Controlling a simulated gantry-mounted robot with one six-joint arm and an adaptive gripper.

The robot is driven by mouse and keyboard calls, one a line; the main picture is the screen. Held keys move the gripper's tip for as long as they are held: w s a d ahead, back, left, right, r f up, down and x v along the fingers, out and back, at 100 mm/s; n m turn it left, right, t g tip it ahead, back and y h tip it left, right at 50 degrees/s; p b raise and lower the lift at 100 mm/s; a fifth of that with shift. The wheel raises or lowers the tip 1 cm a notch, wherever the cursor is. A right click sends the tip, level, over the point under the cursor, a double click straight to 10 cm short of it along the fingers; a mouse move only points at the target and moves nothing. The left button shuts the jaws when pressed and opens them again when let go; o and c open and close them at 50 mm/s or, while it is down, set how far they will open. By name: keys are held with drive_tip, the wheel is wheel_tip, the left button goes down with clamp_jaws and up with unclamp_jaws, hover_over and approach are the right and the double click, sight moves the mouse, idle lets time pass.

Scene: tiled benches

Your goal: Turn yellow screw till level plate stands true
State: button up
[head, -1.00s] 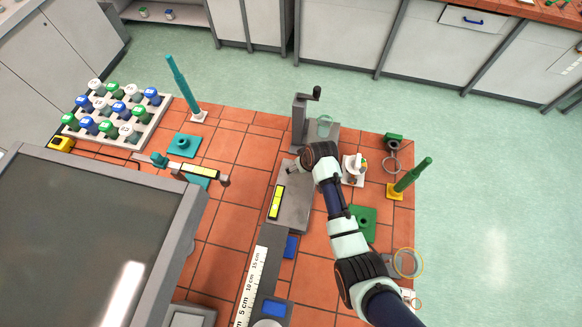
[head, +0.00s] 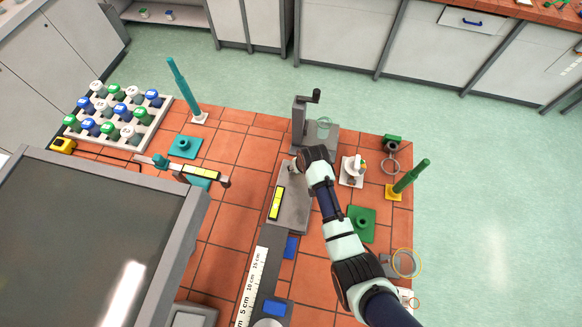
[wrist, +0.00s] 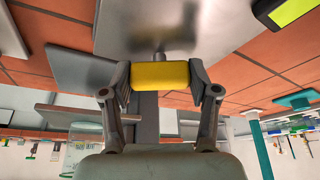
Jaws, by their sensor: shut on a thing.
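The yellow screw (wrist: 161,75) shows in the wrist view as a yellow block-like knob with a short metal stem against the grey plate. My gripper (wrist: 161,77) is shut on this knob, one finger on each side. In the head view my gripper (head: 297,168) is at the far end of the grey level plate (head: 296,210), and my wrist hides the screw there. The plate also shows in the wrist view (wrist: 185,25). A yellow-green level vial (head: 277,204) lies along the plate's left edge; its bubble is too small to read.
A grey stand with a crank (head: 299,120) rises just beyond the plate. A white stand (head: 352,172), a green block (head: 362,224) and a green post (head: 411,177) are to the right. A ruler (head: 252,284) lies in front. Bare tiles lie left of the plate.

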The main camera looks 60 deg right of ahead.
drive_tip(key=shift+f+m, duration=0.15)
drive_tip(key=shift+m, duration=0.15)
drive_tip(key=shift+a, duration=0.1)
drive_tip(key=shift+m+g, duration=0.3)
drive_tip(key=shift+m, duration=0.3)
drive_tip(key=shift+f+m+g+h, duration=0.1)
drive_tip(key=shift+m+g+h, duration=0.25)
drive_tip(key=shift+m, duration=0.45)
drive_tip(key=shift+m+g, duration=0.35)
drive_tip(key=shift+m, duration=0.75)
drive_tip(key=o, duration=1.3)
drive_tip(key=shift+o, duration=0.2)
